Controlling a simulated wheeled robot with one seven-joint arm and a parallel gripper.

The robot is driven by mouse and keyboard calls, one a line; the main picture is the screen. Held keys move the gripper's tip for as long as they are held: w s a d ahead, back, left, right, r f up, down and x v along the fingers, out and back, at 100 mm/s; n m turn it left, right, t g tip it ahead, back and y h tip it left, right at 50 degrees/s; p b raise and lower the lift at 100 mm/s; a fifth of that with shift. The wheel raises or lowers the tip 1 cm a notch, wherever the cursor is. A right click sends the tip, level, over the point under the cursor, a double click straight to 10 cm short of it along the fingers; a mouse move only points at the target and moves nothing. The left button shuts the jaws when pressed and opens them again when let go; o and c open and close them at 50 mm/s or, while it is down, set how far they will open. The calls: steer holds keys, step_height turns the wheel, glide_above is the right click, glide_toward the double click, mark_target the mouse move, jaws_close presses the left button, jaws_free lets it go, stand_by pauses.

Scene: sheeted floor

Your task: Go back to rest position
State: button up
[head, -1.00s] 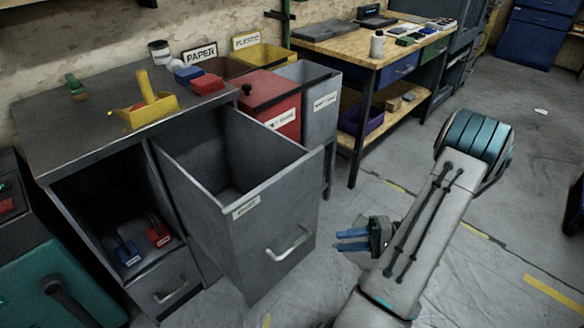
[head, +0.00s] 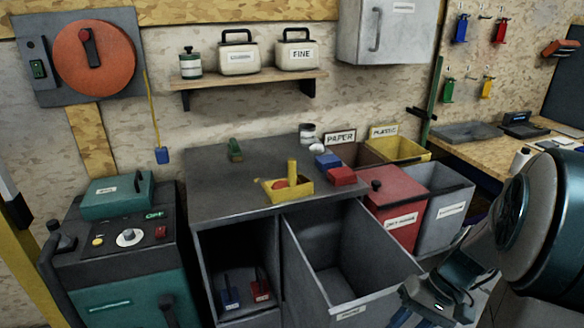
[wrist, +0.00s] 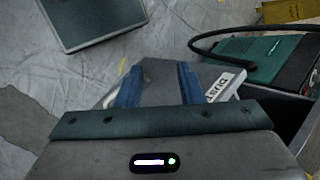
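My gripper (wrist: 160,84) shows in the wrist view with its two blue fingers apart and nothing between them. Behind the fingers is the pulled-out grey drawer front with a label reading DUST (wrist: 222,86). In the head view my arm comes in at the right edge, and the gripper is partly visible low at the right, beside the open drawer (head: 385,272). The drawer looks empty. Its handle is outside the head view.
A red bin (head: 395,195) and a grey bin (head: 445,200) stand right of the drawer. A green machine (head: 130,240) is left.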

steer(key=s+a+r+n+t+h+p, duration=0.1)
steer(key=a+r+t+h+p, duration=0.1)
steer(key=r, duration=0.6)
steer(key=s+a+r+n+t+h+p, duration=0.1)
steer(key=a+r+t+h+p, duration=0.2)
steer(key=r, duration=0.5)
steer(key=a+h+p, duration=0.1)
steer(key=a+p, duration=0.1)
steer(key=shift+r+p, duration=0.3)
steer(key=shift+r, duration=0.1)
